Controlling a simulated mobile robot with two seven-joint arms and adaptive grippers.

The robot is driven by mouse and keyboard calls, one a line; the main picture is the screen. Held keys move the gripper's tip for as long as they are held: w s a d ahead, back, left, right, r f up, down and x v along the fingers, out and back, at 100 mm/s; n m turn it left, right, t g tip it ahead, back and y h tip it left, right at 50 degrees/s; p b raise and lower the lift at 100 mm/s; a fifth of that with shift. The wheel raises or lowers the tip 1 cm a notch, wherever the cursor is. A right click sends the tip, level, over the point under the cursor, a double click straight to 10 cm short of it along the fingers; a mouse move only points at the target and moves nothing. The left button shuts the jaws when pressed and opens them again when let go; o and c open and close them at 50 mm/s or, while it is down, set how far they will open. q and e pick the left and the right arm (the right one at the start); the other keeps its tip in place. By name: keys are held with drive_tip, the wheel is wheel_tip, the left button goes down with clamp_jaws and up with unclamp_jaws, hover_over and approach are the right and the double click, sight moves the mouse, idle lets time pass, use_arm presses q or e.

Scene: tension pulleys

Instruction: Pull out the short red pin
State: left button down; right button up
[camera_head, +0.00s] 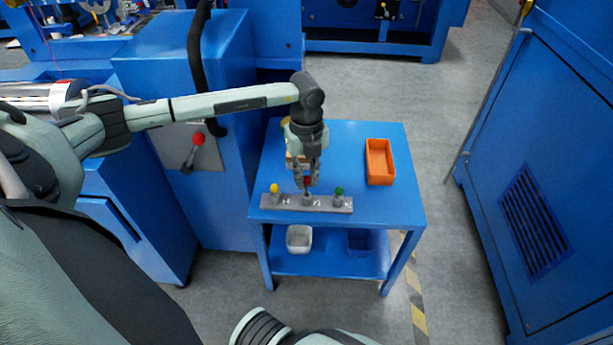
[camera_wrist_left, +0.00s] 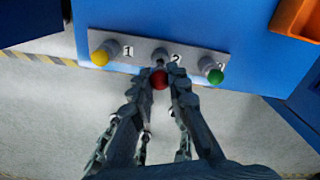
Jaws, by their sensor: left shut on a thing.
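The short red pin shows as a red ball knob (camera_head: 307,181) above the middle post of a grey bar (camera_head: 322,203) on a blue table. In the left wrist view the red knob (camera_wrist_left: 159,80) sits between the fingertips, near the post marked 2. My left gripper (camera_head: 307,178) points down from above and is shut on the red pin. The pin's shaft is mostly hidden, so I cannot tell how far it sits in the post. A yellow knob (camera_head: 274,188) stands to the left and a green knob (camera_head: 339,191) to the right. My right gripper is not in view.
An orange tray (camera_head: 380,163) lies on the blue table (camera_head: 392,208) at the right. A light bin (camera_head: 299,239) and a blue bin (camera_head: 360,241) stand on the lower shelf. A red-knobbed lever (camera_head: 197,139) is on the machine at left. The table's front right is clear.

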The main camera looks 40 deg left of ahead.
use_arm(q)
drive_tip(key=shift+r, duration=0.45)
drive_tip(key=shift+r, duration=0.1)
drive_tip(key=shift+r+p, duration=0.45)
drive_tip(key=shift+r, duration=1.45)
